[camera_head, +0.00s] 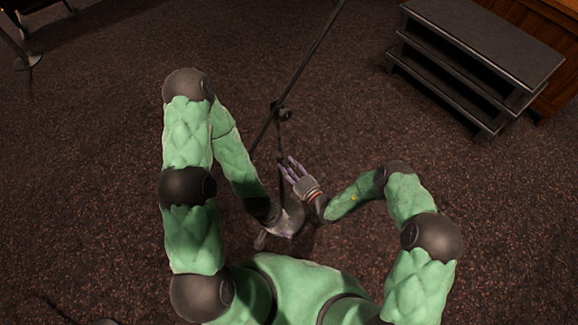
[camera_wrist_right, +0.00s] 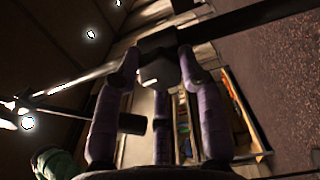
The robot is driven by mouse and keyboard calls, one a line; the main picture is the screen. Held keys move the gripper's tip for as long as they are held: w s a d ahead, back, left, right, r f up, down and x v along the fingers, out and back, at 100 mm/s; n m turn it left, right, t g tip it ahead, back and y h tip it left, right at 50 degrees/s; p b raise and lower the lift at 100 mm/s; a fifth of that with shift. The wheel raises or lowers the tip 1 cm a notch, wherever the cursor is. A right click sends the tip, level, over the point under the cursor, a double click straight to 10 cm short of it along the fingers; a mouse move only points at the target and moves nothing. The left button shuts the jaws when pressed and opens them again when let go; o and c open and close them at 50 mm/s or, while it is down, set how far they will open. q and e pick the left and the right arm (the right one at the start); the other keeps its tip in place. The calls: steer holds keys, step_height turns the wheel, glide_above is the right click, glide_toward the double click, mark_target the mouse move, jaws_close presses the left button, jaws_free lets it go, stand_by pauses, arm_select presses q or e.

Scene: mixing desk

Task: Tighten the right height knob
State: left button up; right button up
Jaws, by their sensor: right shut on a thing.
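A dark, thin microphone-type stand has a slanted boom (camera_head: 303,70) and an upright pole (camera_head: 280,148) in the head view. A dark joint with a small knob (camera_head: 285,114) sits where they meet. My right gripper (camera_head: 290,168), with purple fingers, is at the pole below that joint. In the right wrist view, its fingers (camera_wrist_right: 160,82) close around a dark, blocky knob (camera_wrist_right: 158,73) beside a dark bar. My left gripper (camera_head: 263,240) is lower, near the foot of the pole; its fingers are too hidden to read.
A dark tiered shelf unit (camera_head: 480,50) stands at the upper right, beside a wooden piece of furniture (camera_head: 558,95). A round metal post base (camera_head: 28,62) is at the upper left. The speckled carpet (camera_head: 110,150) around the stand is mostly clear.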

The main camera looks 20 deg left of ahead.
steer(key=shift+s+a+f+m, duration=0.1)
steer(key=shift+s+f+m, duration=0.05)
steer(key=shift+m, duration=0.35)
steer(key=shift+s+f+m, duration=0.1)
steer(key=shift+s+m, duration=0.05)
steer(key=shift+m, duration=0.35)
steer(key=shift+s, duration=0.1)
steer(key=o, duration=1.1)
steer(key=shift+o, duration=0.3)
steer(key=shift+r, duration=0.1)
steer(key=shift+w, duration=0.2)
steer(key=shift+d, duration=0.2)
steer(key=v, duration=1.1)
steer(key=shift+s+d, duration=0.2)
steer(key=shift+s, duration=0.15)
